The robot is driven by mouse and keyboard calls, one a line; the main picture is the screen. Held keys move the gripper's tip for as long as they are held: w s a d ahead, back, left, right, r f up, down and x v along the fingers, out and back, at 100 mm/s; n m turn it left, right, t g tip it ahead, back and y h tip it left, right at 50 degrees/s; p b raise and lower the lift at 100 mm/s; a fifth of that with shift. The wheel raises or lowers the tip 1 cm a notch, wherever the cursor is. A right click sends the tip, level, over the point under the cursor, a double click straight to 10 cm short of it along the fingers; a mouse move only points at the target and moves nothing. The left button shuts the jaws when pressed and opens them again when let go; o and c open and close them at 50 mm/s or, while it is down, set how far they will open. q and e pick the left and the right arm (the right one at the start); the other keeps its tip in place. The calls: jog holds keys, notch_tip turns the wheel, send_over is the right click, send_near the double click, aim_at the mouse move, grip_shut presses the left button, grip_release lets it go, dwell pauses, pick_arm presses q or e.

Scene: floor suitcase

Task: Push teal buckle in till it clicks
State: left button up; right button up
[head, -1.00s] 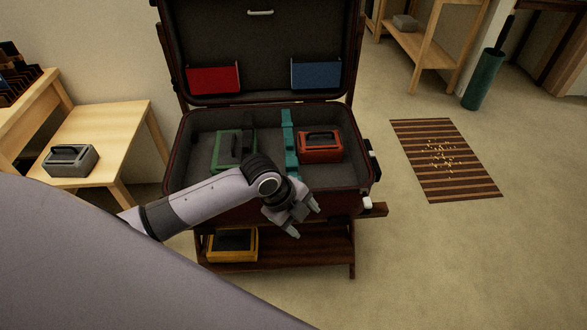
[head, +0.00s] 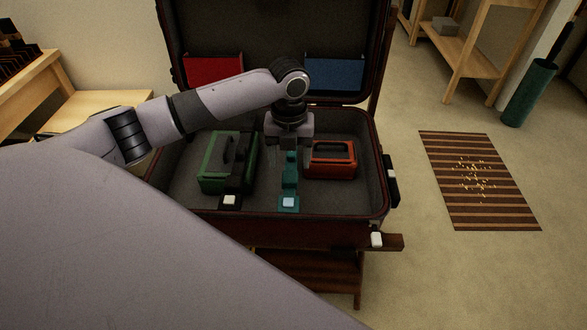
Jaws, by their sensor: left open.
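The open suitcase (head: 352,205) stands on a low wooden rack. Inside it, a teal strap (head: 290,176) runs front to back between a green case and a red case. At its front end is the teal buckle (head: 289,203), with a pale square on it, close to the suitcase's front wall. My left gripper (head: 290,158) points down over the strap, behind the buckle. Its jaws are open, one finger to each side of the strap. I cannot tell whether they touch it. The gripper hides the strap's back part. My right gripper is not in view.
The green case (head: 212,170) is left of the strap, the red case (head: 330,170) right. A black buckle with a pale square (head: 230,200) lies near the front wall. The raised lid with red (head: 212,70) and blue (head: 334,73) pockets stands behind my arm. A striped mat (head: 478,180) lies right.

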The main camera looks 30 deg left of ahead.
aim_at(290, 174)
pick_arm(q)
notch_tip(290, 174, down, 4)
jog(key=shift+f+b, duration=0.1)
jog(key=shift+b, duration=0.3)
jog(key=shift+f, duration=0.4)
